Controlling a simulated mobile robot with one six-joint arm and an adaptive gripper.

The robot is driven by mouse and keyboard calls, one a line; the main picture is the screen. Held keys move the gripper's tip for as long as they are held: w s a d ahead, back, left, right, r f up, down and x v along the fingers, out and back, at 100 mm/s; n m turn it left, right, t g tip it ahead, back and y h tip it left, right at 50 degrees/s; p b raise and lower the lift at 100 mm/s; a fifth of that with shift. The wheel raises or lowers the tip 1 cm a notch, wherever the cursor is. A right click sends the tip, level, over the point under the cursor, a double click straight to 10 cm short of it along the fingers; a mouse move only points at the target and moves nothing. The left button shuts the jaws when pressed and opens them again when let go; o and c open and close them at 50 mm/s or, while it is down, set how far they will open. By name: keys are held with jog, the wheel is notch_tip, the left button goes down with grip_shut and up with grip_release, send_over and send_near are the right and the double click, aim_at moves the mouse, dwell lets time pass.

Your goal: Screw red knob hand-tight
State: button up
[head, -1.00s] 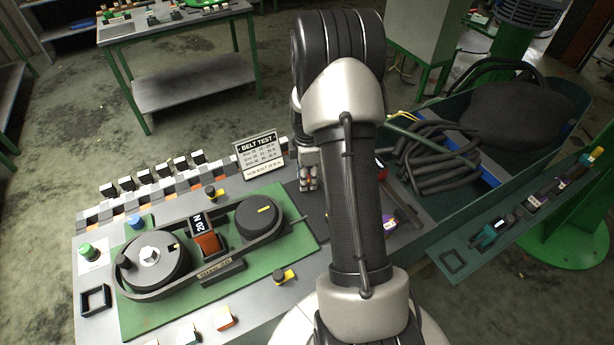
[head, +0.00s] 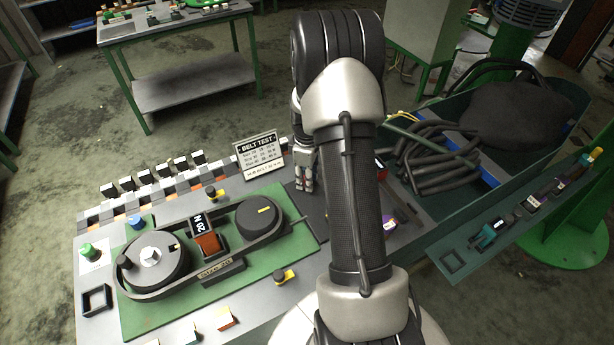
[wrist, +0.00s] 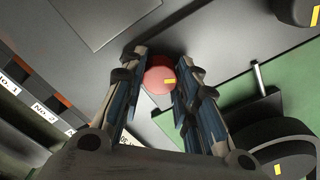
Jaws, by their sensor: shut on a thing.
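In the head view my gripper (head: 303,182) points down over the dark plate area of the bench, partly hidden by my arm. The red knob under it cannot be made out in the head view.
The belt rig on a green plate (head: 130,322) stands to the left, with a 20 N gauge (head: 199,222) and black pulleys. A "BELT TEST" sign (head: 258,153) stands behind. A bin of black hoses (head: 440,160) lies at the right.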

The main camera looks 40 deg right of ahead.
jog(key=m, duration=0.4)
jog(key=shift+m, duration=0.3)
jog(key=m, duration=0.4)
jog(key=shift+m, duration=0.3)
jog(key=m, duration=0.4)
jog(key=shift+m, duration=0.3)
jog(key=shift+m+p, duration=0.3)
jog(key=shift+m, duration=2)
jog(key=o, duration=1)
jog(key=shift+o, duration=0.2)
notch_tip(320, 180, up, 12)
